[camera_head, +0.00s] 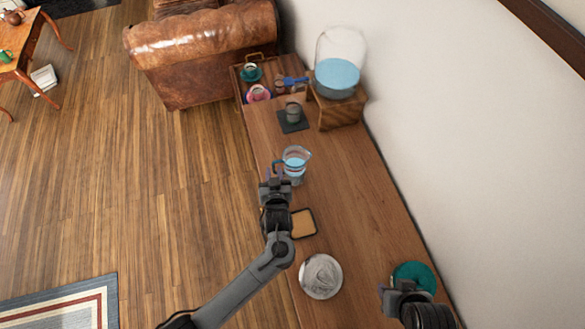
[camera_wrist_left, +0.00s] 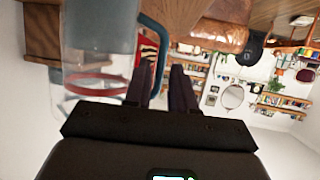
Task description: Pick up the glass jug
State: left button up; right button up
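The glass jug (camera_head: 294,165) holds blue liquid and stands on the wooden counter, its blue handle (camera_head: 279,164) toward the left. My left gripper (camera_head: 276,174) is at the handle side of the jug, with its fingers apart. The left wrist view shows the jug close up at left (camera_wrist_left: 98,60), with the curved blue handle (camera_wrist_left: 158,45) reaching down to the gap between the two fingers (camera_wrist_left: 163,88). I cannot tell whether either finger touches the handle. My right gripper (camera_head: 398,290) is over the near right end of the counter; its fingers are not clear.
A dark-rimmed tan tray (camera_head: 303,224) and a silvery plate (camera_head: 320,276) lie nearer. A teal round piece (camera_head: 414,273) is by my right gripper. Farther back are a dark cup (camera_head: 293,113) on a mat and a large glass vessel (camera_head: 338,78) on a wooden box (camera_head: 341,113).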

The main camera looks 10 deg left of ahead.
aim_at(274, 169)
pick_arm(q)
jog(key=shift+x, duration=1.6)
grip_shut()
jog(key=shift+r, duration=0.15)
